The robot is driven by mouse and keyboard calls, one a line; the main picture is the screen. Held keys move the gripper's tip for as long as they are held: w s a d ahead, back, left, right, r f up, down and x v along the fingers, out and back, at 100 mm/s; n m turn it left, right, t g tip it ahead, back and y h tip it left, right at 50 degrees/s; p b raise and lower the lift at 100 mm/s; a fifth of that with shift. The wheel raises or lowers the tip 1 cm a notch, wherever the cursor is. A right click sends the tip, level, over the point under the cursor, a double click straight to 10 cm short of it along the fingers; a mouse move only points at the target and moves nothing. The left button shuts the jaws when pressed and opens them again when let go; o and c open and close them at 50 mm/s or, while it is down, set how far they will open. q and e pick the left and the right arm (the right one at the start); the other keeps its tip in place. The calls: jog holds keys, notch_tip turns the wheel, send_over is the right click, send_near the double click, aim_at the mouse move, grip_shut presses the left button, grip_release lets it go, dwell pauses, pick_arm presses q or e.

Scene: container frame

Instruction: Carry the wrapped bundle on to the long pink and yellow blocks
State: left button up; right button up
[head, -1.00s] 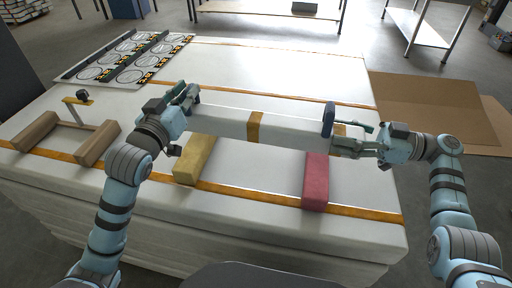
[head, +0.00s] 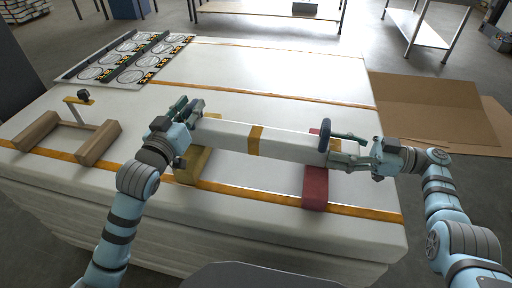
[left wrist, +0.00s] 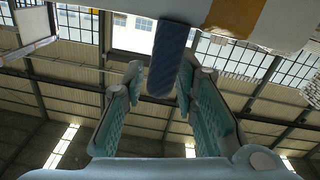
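The wrapped bundle (head: 287,145) is a long white bar with orange bands. It lies crosswise over the yellow block (head: 191,168) and the pink block (head: 315,188) and appears to rest on both. Its underside shows at the top of the left wrist view (left wrist: 275,18). My left gripper (head: 187,108) is at the bundle's left end; in the left wrist view its fingers are spread with nothing gripped between them. My right gripper (head: 332,147) is at the right end, its fingers apart on either side of the bar. Contact there is hard to tell.
A wooden frame (head: 98,143) lies on the white wrapped stack (head: 280,70) at left. A board with circles (head: 125,60) lies at the back left. Cardboard (head: 435,105) is on the floor at right. The stack's top behind the bundle is clear.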

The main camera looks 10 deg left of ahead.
pick_arm(q)
jog(key=shift+o, duration=0.5)
jog(key=shift+s, duration=0.1)
pick_arm(e)
jog(key=shift+o, duration=0.5)
jog(key=shift+r, duration=0.1)
pick_arm(q)
jog(key=s, duration=0.6)
jog(key=shift+s+a, duration=0.15)
jog(key=shift+s, duration=0.55)
pick_arm(e)
jog(key=shift+r, duration=0.25)
notch_tip(320, 180, up, 10)
jog(key=shift+f, duration=0.25)
